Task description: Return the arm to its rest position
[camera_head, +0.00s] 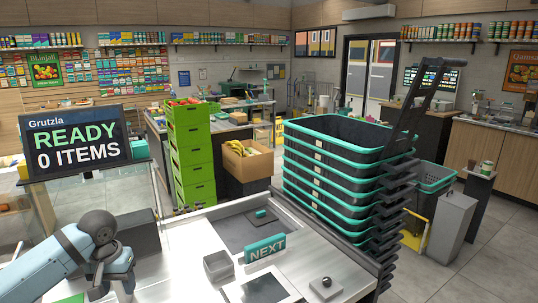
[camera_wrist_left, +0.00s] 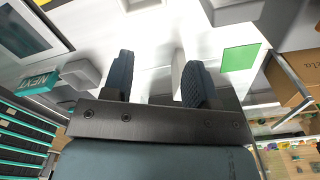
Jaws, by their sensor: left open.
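My left arm comes in at the lower left of the head view, bent at a grey joint. My left gripper (camera_head: 113,286) hangs low over the left part of the white counter (camera_head: 190,262). A green card (camera_wrist_left: 240,57) lies on the counter to the right of the fingers in that view. My right arm and gripper do not show.
A green NEXT sign (camera_head: 265,248), a small grey bin (camera_head: 218,265) and a flat screen (camera_head: 261,290) are on the counter. A dark box (camera_head: 138,232) stands behind my left arm. Stacked teal-rimmed baskets (camera_head: 340,165) rise at the right. A display (camera_head: 75,140) stands behind at left.

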